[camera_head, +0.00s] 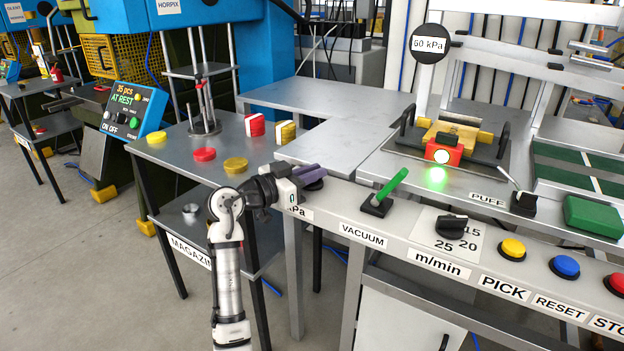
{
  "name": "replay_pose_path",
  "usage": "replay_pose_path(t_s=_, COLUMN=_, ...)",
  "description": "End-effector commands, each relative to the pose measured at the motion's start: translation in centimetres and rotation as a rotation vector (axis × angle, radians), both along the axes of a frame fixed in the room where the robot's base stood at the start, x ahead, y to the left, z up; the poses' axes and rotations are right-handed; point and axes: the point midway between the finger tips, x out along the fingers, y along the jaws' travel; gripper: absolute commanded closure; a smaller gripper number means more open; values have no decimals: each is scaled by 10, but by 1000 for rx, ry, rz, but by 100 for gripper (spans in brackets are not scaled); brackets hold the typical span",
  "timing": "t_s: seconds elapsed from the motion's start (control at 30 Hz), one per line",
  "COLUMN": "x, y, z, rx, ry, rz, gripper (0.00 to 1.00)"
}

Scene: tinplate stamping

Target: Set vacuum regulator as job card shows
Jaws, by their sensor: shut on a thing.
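My gripper (318,172), with purple fingers, is at the left end of the grey control panel (405,232). It is shut on the black vacuum regulator knob (315,185), which is mostly hidden under the fingers. A partly hidden label ending in "kPa" (299,212) is just below it. The knob's scale and pointer cannot be seen. A round black gauge (430,44) above the panel reads 60 kPa. I cannot make out a job card in this view.
To the right are a green VACUUM lever (391,187), a black m/min knob (451,226), and yellow (512,249), blue (565,266) and red buttons. A magazine table (181,155) with red and yellow pieces stands left of my arm. Open floor lies at far left.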

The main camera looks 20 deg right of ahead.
Motion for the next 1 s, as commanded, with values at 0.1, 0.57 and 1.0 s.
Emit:
replay_pose_path(t_s=0.1, x=0, y=0, z=-1, rx=2, ry=1, rz=-12, gripper=100)
replay_pose_path(t_s=0.57, x=0, y=0, z=0, rx=2, ry=2, rz=-13, gripper=75)
replay_pose_path(t_s=1.0, x=-1, y=5, z=0, rx=0, ry=0, rz=-11, gripper=66)
